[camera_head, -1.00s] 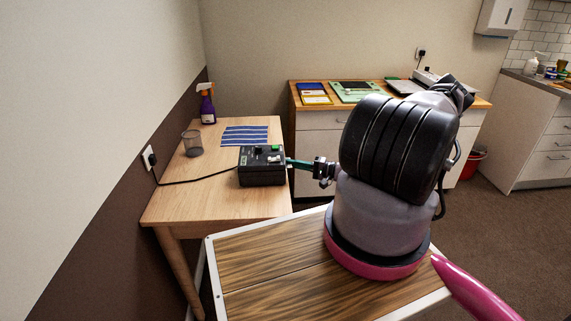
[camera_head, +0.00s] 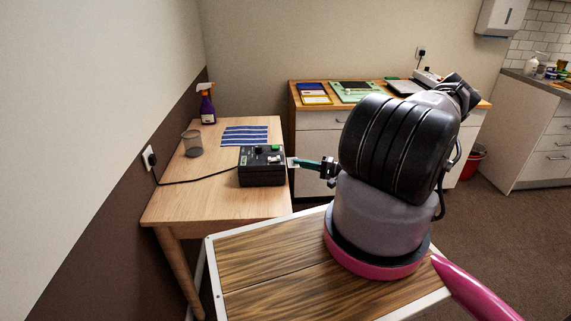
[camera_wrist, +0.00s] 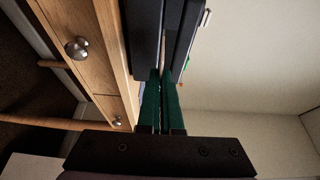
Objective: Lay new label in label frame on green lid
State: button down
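My gripper (camera_head: 307,163) is at the right side of the black box (camera_head: 262,175) on the wooden table. Its green fingers (camera_wrist: 160,105) look closed together in the wrist view. A small pale label (camera_head: 291,163) shows at the fingertips, between them and the box; a thin light strip, seen edge-on, runs ahead of the fingers in the wrist view. I cannot tell whether the label is clear of the box. A pale green flat piece (camera_head: 343,97) with a dark rectangle lies on the back cabinet; I cannot tell whether it is the green lid. No label frame is discernible.
Blue striped strips (camera_head: 245,134), a mesh cup (camera_head: 192,144) and a purple spray bottle (camera_head: 207,107) are on the wooden table (camera_head: 205,208). Blue and yellow flat pieces (camera_head: 314,94) lie on the back cabinet. A power cord runs from the box to the wall.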

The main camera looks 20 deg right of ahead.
jog(key=shift+s+d, duration=0.15)
jog(key=shift+d, duration=0.4)
jog(key=shift+s+d, duration=0.15)
jog(key=shift+d, duration=0.35)
